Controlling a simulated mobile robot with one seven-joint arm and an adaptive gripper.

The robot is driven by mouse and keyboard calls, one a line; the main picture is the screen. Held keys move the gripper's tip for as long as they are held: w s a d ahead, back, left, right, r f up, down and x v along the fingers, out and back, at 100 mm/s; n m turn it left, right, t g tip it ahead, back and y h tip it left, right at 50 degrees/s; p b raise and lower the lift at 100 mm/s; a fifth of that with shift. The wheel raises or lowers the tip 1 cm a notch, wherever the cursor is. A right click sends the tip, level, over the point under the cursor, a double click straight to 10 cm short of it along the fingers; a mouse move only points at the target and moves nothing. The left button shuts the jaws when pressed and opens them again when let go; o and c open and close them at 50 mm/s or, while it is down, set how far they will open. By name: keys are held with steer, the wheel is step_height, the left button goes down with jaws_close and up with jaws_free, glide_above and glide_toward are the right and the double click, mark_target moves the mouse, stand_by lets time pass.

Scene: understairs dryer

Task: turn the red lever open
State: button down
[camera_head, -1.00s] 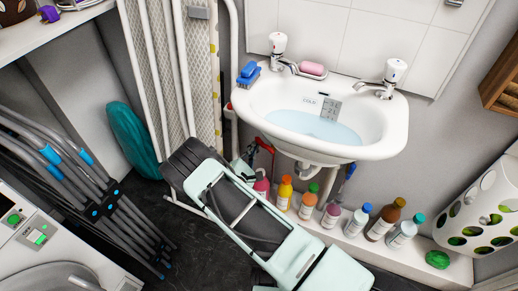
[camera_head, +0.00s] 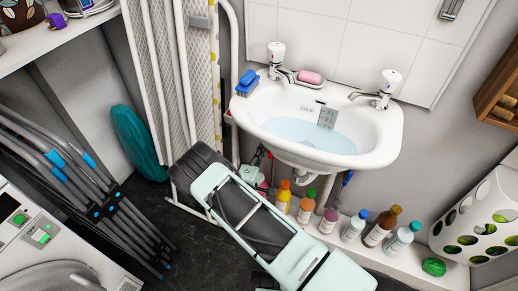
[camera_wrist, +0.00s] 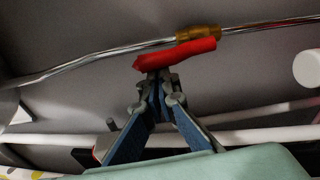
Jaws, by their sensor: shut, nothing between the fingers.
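The red lever (camera_wrist: 178,54) shows in the wrist view, fixed to a brass valve (camera_wrist: 197,33) on a thin chrome pipe (camera_wrist: 100,57). It lies close to in line with the pipe, slightly tilted, its left end lower. My gripper (camera_wrist: 158,80) is shut and empty, its fingertips just below the lever's left end. I cannot tell whether they touch it. In the head view my arm reaches in under the left side of the sink, and the lever there is too small and covered to make out clearly.
The white sink (camera_head: 380,140) holds water above the work area. Several bottles (camera_head: 380,227) stand on a white ledge to the right. Folded ironing boards (camera_head: 165,70) stand to the left. White pipes (camera_wrist: 60,140) run below the lever in the wrist view.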

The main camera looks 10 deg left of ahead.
steer(key=shift+s+d+r, duration=0.1)
steer(key=shift+d, duration=0.2)
stand_by(0.4)
steer(key=s+a, duration=0.5)
steer(key=s, duration=0.3)
steer(key=shift+a, duration=0.25)
stand_by(0.5)
